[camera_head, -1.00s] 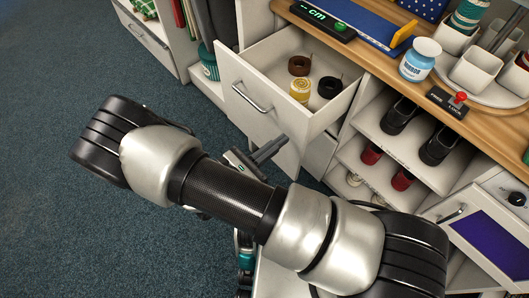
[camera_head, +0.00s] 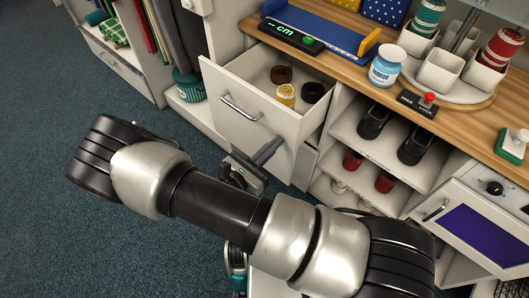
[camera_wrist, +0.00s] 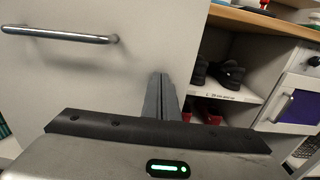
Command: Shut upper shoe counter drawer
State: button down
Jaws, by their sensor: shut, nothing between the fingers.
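The upper drawer (camera_head: 243,117) of the white counter is pulled out. Its front has a metal bar handle (camera_head: 240,108), which also shows in the wrist view (camera_wrist: 60,34). Inside the drawer lie a dark brown roll, a yellow roll (camera_head: 286,94) and a black roll. My gripper (camera_head: 272,148) is shut and empty. In the head view it is by the lower right of the drawer front. In the wrist view its fingers (camera_wrist: 161,98) point at the front's right part, below and right of the handle. I cannot tell whether they touch it.
Shelves with dark and red shoes (camera_head: 410,146) are right of the drawer. The wooden top (camera_head: 345,68) above carries a display, a blue tray, a blue-labelled jar and a round organiser. A purple-windowed unit (camera_head: 470,232) is at the lower right. Open carpet (camera_head: 50,150) lies left.

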aim_at(313, 107)
jog(key=x, duration=1.9)
jog(key=shift+w+d+r, duration=0.1)
jog(key=shift+w+d, duration=0.05)
jog(key=shift+d, duration=0.05)
